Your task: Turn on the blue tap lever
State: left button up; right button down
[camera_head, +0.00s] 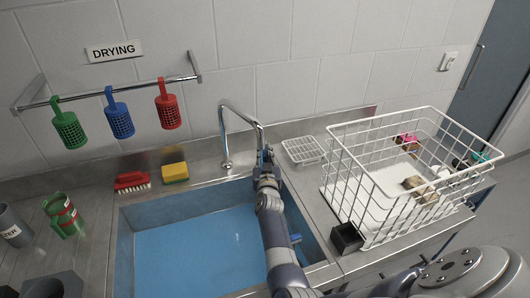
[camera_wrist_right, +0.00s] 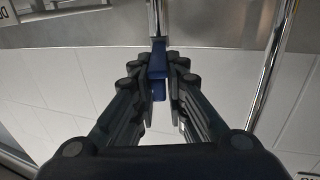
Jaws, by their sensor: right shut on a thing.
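The chrome tap (camera_head: 224,140) stands at the back edge of the sink, its bent spout arching toward my right gripper. My right gripper (camera_head: 265,165) is over the back right part of the sink, beside the spout. In the right wrist view my right gripper (camera_wrist_right: 158,85) is shut on the blue tap lever (camera_wrist_right: 158,58), which sits between its fingertips below a chrome pipe (camera_wrist_right: 154,18). In the head view the lever is hidden by the gripper. My left gripper is not in view.
The blue sink (camera_head: 190,250) lies under my right arm. A white wire basket (camera_head: 355,185) with several items stands at right, near a black box (camera_head: 346,238). A yellow sponge (camera_head: 175,172) and red brush (camera_head: 132,181) lie behind the sink. Coloured holders hang from a rail (camera_head: 75,97).

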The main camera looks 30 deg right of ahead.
jog(key=shift+r, duration=0.1)
jog(key=c, duration=1.7)
grip_release()
jog(key=shift+d, duration=0.1)
